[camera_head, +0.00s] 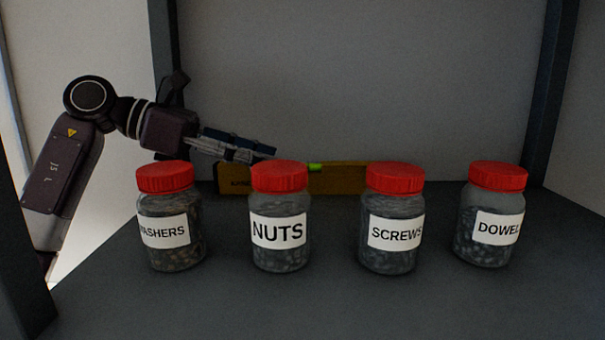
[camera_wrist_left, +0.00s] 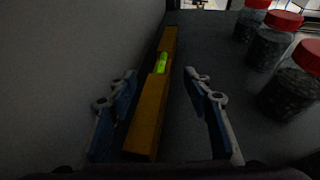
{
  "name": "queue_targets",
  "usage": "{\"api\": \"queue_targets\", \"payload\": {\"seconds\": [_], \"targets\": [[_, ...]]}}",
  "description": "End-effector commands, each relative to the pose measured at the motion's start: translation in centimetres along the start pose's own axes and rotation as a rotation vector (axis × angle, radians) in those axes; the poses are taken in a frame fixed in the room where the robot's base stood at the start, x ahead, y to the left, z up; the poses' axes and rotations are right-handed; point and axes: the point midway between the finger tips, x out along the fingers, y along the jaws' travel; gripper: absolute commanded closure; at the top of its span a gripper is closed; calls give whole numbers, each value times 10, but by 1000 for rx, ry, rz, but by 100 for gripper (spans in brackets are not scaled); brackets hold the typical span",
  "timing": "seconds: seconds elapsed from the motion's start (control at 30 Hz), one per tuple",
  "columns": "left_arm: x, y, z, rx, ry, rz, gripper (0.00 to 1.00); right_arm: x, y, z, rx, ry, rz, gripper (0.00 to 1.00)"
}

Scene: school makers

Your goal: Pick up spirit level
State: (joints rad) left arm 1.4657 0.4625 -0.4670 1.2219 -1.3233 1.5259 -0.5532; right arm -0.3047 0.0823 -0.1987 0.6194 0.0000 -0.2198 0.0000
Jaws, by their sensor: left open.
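The spirit level (camera_head: 344,178) is a long yellow-orange bar with a green vial, standing at the back of the shelf behind the jars. In the left wrist view the spirit level (camera_wrist_left: 149,110) runs lengthwise between my two spread fingers, with a gap on the right side. My left gripper (camera_head: 272,153) reaches in from the left, above the level's left part. It is open and empty; its blue-padded fingers also show in the left wrist view (camera_wrist_left: 162,90). Whether the left finger touches the level I cannot tell. My right gripper is in neither view.
Red-lidded jars stand in a row in front of the level: washers (camera_head: 170,218), nuts (camera_head: 280,217), screws (camera_head: 391,219) and dowels (camera_head: 490,214). The back wall (camera_head: 360,80) is close behind the level. Dark posts flank the shelf (camera_head: 320,305), whose front is clear.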

Motion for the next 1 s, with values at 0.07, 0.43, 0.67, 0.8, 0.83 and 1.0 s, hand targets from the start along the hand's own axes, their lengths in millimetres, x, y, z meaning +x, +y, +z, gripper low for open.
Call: {"api": "queue_targets", "payload": {"seconds": [0.07, 0.43, 0.67, 0.8, 0.83, 1.0], "targets": [[8, -1, 6, 0, -1, -4, 54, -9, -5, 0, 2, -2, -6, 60], [47, -1, 7, 0, -2, -1, 54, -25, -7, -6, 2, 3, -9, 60], [46, -1, 7, 0, -2, -1, 65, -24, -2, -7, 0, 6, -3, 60], [46, -1, 7, 0, -2, -1, 81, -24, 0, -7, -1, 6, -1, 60], [46, -1, 7, 0, -2, -1, 84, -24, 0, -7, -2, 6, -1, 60], [46, -1, 7, 0, -2, -1, 100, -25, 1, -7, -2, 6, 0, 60]]}}
